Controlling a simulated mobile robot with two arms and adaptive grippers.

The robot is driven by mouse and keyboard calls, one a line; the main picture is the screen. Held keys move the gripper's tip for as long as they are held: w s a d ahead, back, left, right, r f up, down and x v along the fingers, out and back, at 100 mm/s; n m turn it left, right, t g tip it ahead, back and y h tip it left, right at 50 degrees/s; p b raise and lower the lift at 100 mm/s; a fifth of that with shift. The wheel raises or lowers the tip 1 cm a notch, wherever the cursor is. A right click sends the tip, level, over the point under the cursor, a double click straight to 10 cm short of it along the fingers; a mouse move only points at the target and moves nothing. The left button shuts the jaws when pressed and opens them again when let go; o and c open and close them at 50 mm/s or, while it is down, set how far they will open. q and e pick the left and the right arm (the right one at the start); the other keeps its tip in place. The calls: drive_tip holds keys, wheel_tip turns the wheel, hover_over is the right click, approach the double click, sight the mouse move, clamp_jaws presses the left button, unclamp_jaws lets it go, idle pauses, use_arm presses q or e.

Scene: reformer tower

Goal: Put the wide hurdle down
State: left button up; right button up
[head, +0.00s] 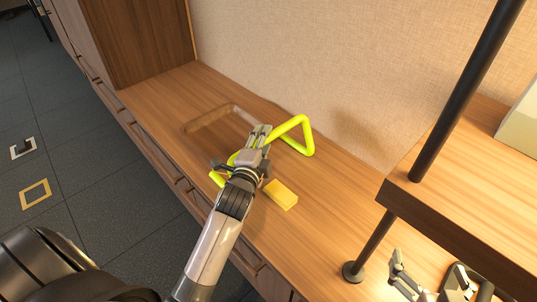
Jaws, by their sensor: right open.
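The wide hurdle (308,136) is a bright yellow-green bent tube over the wooden counter. One triangular end shows to the right of my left gripper, and a lower piece shows to its left. My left gripper (259,136) reaches up from the bottom and appears shut on the hurdle's bar; the fingers and wrist hide the middle. Whether the hurdle touches the counter is hard to tell. My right gripper (398,272) is open at the bottom right, over the counter beside the black post and away from the hurdle.
A yellow block (281,194) lies on the counter (330,205) just right of my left wrist. A shallow recessed tray (190,127) is behind and left of the gripper. A black post (440,120) and raised wooden shelf (470,170) stand at the right. The fabric wall backs the counter.

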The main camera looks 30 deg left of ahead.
use_arm(q)
clamp_jaws()
idle(0.8)
